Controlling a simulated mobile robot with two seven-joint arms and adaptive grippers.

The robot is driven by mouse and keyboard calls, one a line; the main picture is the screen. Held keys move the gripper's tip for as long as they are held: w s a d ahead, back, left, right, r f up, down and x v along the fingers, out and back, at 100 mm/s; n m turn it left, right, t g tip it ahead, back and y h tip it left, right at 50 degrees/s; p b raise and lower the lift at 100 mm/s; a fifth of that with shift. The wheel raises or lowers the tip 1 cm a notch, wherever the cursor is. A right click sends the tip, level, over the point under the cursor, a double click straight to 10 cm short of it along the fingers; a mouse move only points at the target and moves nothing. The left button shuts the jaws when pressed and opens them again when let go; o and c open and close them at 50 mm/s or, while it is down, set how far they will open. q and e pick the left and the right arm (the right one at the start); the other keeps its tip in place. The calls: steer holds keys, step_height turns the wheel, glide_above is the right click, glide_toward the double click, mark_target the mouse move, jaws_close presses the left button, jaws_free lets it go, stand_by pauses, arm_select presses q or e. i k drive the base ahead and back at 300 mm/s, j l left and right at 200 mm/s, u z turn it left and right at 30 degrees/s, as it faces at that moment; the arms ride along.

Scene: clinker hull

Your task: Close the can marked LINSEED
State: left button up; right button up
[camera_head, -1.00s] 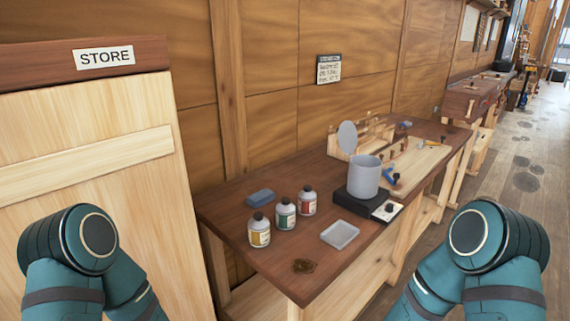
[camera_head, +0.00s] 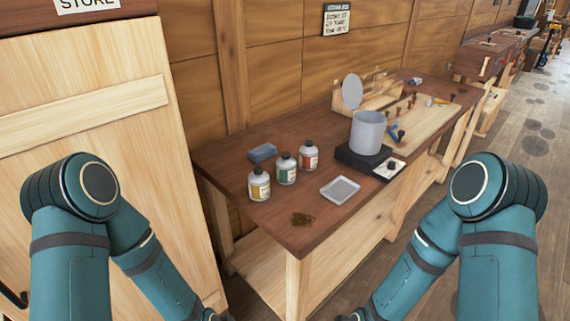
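Three small grey cans with dark caps stand upright in a row on the brown workbench (camera_head: 225,165). They have a yellow label (camera_head: 259,185), a green label (camera_head: 286,169) and a red label (camera_head: 308,157). The lettering is too small to read, so I cannot tell which is LINSEED or whether each cap is fully seated. A larger grey pot (camera_head: 367,132) stands on a black hotplate (camera_head: 348,157), with a round grey lid (camera_head: 352,91) upright behind it. Both my arms reach down to the bottom edge, away from the cans; their grippers are out of view.
A blue block (camera_head: 263,152) lies behind the cans. Tools lie on a light board (camera_head: 425,118) at the right. A STORE cabinet (camera_head: 90,130) stands left of the bench.

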mark_target(286, 169)
steer(key=i+l+u, duration=0.25)
steer(key=l, duration=0.35)
steer(key=l+u, duration=0.3)
steer(key=l, duration=0.25)
steer(key=i+l+u, duration=0.1)
steer(key=l+u, duration=0.15)
steer(key=l, duration=0.4)
